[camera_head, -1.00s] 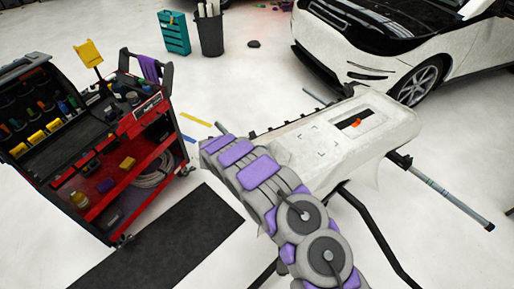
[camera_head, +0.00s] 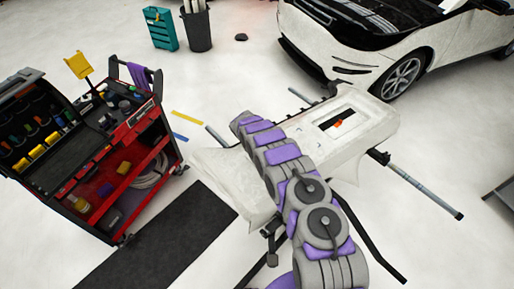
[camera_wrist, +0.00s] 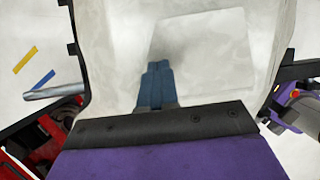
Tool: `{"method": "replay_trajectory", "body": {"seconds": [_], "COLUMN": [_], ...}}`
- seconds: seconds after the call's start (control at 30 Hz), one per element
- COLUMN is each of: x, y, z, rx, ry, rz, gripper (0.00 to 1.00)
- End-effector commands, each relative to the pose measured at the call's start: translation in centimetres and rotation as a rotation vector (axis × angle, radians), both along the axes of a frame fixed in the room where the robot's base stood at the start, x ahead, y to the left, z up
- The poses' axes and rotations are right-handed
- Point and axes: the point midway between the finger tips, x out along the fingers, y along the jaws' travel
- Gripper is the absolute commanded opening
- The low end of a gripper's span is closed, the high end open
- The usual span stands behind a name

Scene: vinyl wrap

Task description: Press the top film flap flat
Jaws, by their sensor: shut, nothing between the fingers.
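The panel (camera_head: 365,122), covered in whitish film, lies on a stand in the middle of the head view. It has a dark rectangular opening with a small orange item in it. The film (camera_head: 215,170) spreads past the panel's left end as a loose sheet. In the head view my arm hides the fingers.
A red tool cart (camera_head: 125,170) stands at the left, beside a dark mat (camera_head: 165,240). Stand bars (camera_head: 425,190) stick out at the panel's right. A white car (camera_head: 370,50), a dark bin (camera_head: 197,30) and a teal box (camera_head: 160,28) are behind. Yellow and blue strips lie on the floor.

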Motion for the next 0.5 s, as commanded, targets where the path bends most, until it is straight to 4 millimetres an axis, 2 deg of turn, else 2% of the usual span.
{"method": "replay_trajectory", "body": {"seconds": [0.5], "x": [0.6], "y": [-0.7], "z": [-1.3], "rx": [-0.004], "ry": [0.000], "rz": [-0.001], "gripper": [0.00]}}
